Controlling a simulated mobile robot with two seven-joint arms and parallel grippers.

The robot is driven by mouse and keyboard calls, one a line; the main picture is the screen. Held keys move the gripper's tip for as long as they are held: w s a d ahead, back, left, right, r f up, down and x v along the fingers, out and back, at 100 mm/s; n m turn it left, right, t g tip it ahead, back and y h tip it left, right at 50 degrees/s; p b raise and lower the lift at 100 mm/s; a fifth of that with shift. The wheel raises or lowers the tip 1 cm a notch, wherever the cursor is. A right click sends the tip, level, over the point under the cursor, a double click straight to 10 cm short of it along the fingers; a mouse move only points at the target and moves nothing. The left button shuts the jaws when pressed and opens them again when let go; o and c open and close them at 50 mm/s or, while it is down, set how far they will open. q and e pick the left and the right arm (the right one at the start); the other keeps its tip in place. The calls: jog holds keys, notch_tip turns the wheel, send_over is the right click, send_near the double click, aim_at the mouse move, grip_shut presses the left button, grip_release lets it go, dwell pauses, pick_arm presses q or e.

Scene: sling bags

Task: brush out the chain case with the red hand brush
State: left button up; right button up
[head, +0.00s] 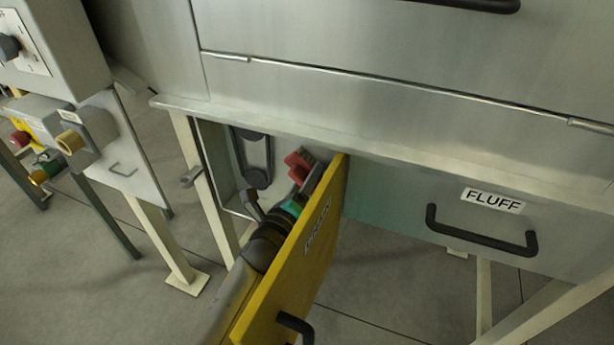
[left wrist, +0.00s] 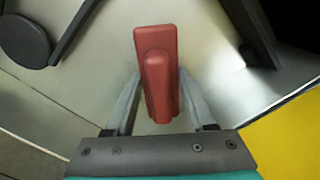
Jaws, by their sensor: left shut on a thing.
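The red hand brush (left wrist: 158,75) is between the two fingers of my left gripper (left wrist: 160,80) in the left wrist view, and the gripper is shut on it. In the head view the brush (head: 299,164) shows as a small red shape beside the open yellow door (head: 300,262). The chain case (head: 222,170) is the open pale recess left of the door. A dark chain loop (head: 257,178) is on its back wall. My left arm reaches in along the door, with the brush right of the chain. The bristles are hidden. My right gripper is not in view.
The yellow door stands swung out close along my left arm, with a black handle (head: 296,325). A drawer marked FLUFF (head: 390,200) is to the right. Pale machine legs (head: 165,225) stand at left. A grey control box (head: 88,135) is farther left.

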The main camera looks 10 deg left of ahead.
pick_arm(q)
jog(key=shift+f+b, duration=4.2)
jog(key=shift+f, duration=0.55)
jog(key=shift+w+a+r, duration=0.25)
jog(key=shift+w+a, duration=0.05)
jog(key=shift+a, duration=0.35)
jog(key=shift+r+p, duration=0.45)
jog(key=shift+p, duration=0.1)
notch_tip(320, 180, up, 6)
jog(key=p, duration=0.6)
jog(key=shift+s, duration=0.15)
notch_tip(320, 180, up, 7)
jog(key=p, duration=0.6)
jog(key=shift+f, duration=0.15)
notch_tip(320, 180, down, 14)
jog(key=b, duration=1.3)
jog(key=shift+b, duration=0.3)
